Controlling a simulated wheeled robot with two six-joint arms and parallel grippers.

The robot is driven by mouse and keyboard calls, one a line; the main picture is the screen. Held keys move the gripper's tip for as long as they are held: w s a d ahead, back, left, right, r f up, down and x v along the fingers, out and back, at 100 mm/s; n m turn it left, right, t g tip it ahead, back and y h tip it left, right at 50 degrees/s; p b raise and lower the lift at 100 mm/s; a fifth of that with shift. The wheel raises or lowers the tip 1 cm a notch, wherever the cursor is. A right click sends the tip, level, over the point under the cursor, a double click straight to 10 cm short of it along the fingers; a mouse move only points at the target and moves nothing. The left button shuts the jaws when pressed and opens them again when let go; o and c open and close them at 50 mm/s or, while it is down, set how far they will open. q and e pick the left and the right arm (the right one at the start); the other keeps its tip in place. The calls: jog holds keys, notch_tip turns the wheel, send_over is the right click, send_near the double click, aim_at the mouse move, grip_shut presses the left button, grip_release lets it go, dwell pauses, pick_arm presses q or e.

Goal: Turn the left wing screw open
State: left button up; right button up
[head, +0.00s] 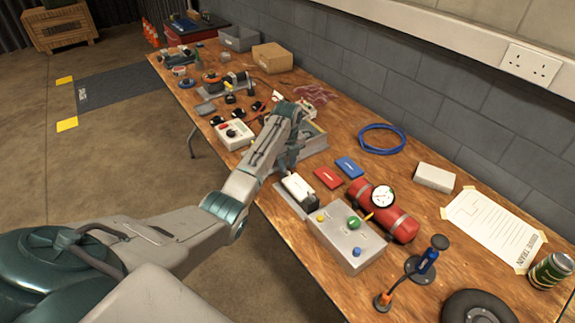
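My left arm reaches in from the left over the wooden workbench (345,268). My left gripper (287,160) points down at the middle of the bench, just behind a white-topped block on a grey base (298,190). Its fingers are small and partly hidden by my own wrist, so I cannot tell whether they are open or shut. A pale open-topped unit (314,143) stands right beside and behind the gripper, partly covered by it. I cannot make out the left wing screw; it may be hidden by the gripper. My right gripper is not in view.
A grey box with coloured knobs (345,238), a red cylinder with a gauge (390,218), and red (328,177) and blue (349,167) cases crowd the near side. A white control box (234,134) stands left of the gripper. A blue cable ring (381,139) lies near the wall.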

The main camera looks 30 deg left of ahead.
pick_arm(q)
jog(key=shift+f, duration=0.95)
jog(key=shift+c, duration=0.5)
grip_shut()
